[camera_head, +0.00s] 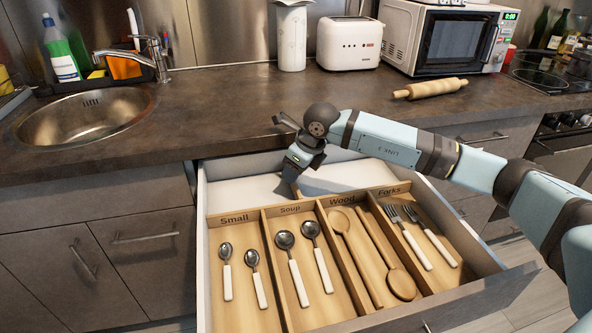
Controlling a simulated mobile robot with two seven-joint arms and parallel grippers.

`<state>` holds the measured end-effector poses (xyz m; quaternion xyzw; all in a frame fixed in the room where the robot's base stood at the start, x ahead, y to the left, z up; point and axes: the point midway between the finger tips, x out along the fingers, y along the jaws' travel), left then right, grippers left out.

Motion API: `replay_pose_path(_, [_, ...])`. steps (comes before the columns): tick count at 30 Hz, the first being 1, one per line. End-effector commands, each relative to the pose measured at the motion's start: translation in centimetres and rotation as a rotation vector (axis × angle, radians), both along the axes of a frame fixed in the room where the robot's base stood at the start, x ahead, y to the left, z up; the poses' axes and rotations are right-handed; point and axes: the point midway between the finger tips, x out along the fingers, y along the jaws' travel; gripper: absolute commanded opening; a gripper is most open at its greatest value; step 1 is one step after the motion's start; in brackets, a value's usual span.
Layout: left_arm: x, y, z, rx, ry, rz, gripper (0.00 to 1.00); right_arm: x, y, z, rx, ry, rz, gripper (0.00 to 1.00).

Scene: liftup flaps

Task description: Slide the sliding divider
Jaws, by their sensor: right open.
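An open drawer (202,240) below the counter holds a wooden divider tray (262,265). Its compartments are labelled Small, Soup, Wood and Forks from left to right. They hold small spoons (226,270), soup spoons (293,268), wooden utensils (362,255) and forks (428,235). My right gripper (286,187) points down into the drawer at the tray's back edge, near the Soup label. It is open; whether it touches the tray cannot be told. A white bare strip of drawer floor (240,190) lies behind the tray. My left gripper is not in view.
The dark counter (230,110) overhangs just behind the drawer. On it are a sink (85,115), a toaster (349,43), a microwave (445,40) and a rolling pin (430,88). My right arm crosses above the drawer's right side.

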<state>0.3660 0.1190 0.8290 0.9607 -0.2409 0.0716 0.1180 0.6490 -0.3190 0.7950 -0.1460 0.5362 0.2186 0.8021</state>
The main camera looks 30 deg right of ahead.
Motion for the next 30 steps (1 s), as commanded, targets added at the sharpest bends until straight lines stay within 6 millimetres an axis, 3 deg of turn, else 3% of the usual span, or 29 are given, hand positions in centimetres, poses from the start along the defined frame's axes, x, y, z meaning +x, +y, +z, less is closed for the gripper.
replay_pose_path(5, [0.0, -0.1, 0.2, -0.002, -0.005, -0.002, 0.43, 0.0, 0.0, 0.0, 0.000, 0.000, 0.000, 0.48])
replay_pose_path(11, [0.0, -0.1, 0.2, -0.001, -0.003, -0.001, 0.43, 0.0, 0.0, 0.0, 0.000, 0.000, 0.000, 0.02])
replay_pose_path(12, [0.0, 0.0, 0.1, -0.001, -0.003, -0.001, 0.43, 0.0, 0.0, 0.0, 0.000, 0.000, 0.000, 0.00])
replay_pose_path(19, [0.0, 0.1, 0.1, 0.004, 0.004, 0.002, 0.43, 0.3, 1.2, 0.1, 0.002, 0.000, 0.002, 0.00])
replay_pose_path(30, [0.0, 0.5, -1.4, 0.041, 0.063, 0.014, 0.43, 2.6, 10.1, 0.2, 0.002, -0.001, 0.003, 0.00])
